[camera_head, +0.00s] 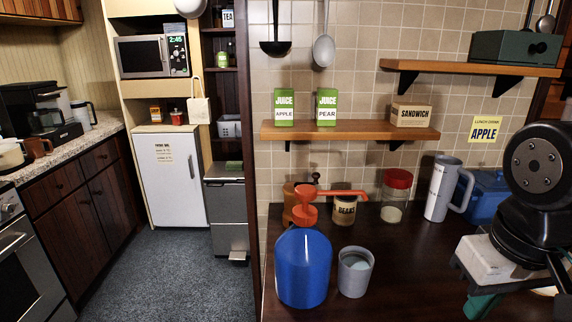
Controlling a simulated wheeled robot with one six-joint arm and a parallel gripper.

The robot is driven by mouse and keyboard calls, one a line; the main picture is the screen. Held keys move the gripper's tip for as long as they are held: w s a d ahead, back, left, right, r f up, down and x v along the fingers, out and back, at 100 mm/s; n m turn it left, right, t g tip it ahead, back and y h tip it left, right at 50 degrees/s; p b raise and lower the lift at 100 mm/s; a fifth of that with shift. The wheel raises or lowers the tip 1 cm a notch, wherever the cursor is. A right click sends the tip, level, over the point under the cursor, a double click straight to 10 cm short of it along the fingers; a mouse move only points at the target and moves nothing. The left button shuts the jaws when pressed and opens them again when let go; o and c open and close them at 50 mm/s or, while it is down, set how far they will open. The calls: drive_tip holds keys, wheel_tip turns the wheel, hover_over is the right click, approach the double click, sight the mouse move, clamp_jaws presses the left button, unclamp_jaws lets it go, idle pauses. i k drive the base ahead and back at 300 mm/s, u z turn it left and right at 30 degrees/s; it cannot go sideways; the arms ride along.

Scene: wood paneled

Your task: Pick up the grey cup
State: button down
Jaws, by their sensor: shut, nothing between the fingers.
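The grey cup (347,283) stands upright on the dark wooden counter (405,292), just right of a blue jar. It has no visible handle, and something pale shows inside its open mouth. My gripper (481,307) is at the lower right, partly cut off and partly hidden by my arm. Its teal fingers look shut and empty. It is well to the right of the cup and apart from it.
The blue jar (303,270) with an orange-red top stands close left of the cup. Behind are a beans jar (345,213), a red-lidded jar (395,200), a tall grey mug (440,190) and a blue box (487,192). Counter between cup and gripper is clear.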

sight(356, 263)
drive_tip(key=k, duration=0.5)
drive_tip(key=z, duration=3.4)
drive_tip(key=k, duration=1.9)
drive_tip(key=u, duration=1.6)
